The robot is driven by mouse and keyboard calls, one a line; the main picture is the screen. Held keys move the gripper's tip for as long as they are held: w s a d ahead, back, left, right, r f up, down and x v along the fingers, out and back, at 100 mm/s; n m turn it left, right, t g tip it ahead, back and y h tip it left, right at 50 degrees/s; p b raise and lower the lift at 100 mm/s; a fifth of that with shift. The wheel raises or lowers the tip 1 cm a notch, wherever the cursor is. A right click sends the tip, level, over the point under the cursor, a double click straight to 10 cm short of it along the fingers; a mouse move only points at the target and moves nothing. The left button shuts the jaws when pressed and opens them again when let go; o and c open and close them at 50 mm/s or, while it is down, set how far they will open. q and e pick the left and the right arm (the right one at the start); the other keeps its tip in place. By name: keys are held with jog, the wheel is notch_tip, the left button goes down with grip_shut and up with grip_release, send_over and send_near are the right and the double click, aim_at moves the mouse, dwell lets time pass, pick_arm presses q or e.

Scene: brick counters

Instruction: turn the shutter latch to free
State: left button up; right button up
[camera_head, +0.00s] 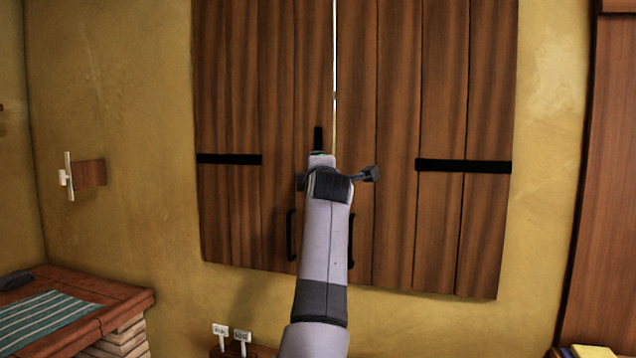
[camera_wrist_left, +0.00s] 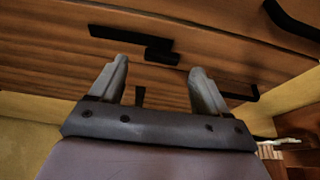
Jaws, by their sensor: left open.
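The shutter latch (camera_head: 318,138) is a short black bar on the brown wooden shutters (camera_head: 390,90). In the head view its upper part stands upright just left of the gap between the leaves; my arm hides its lower part. In the left wrist view the latch (camera_wrist_left: 135,38) runs along the plank grain, with a small dark block (camera_wrist_left: 160,56) at its right end. My left gripper (camera_wrist_left: 158,76) is open and empty, its two fingers pointing at the shutter, with the latch beyond the fingertips. I see no clear contact. My own arm mostly hides the gripper in the head view. My right gripper is not in view.
Black pull handles (camera_head: 291,235) (camera_head: 350,240) sit low on the leaves, and black hinge straps (camera_head: 228,159) (camera_head: 464,166) lie at their outer sides. A brick counter with a striped cloth (camera_head: 45,318) is at lower left. Small signs (camera_head: 231,335) stand below the shutters.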

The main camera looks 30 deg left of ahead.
pick_arm(q)
jog(key=shift+b+v, duration=0.3)
jog(key=shift+v, duration=1.15)
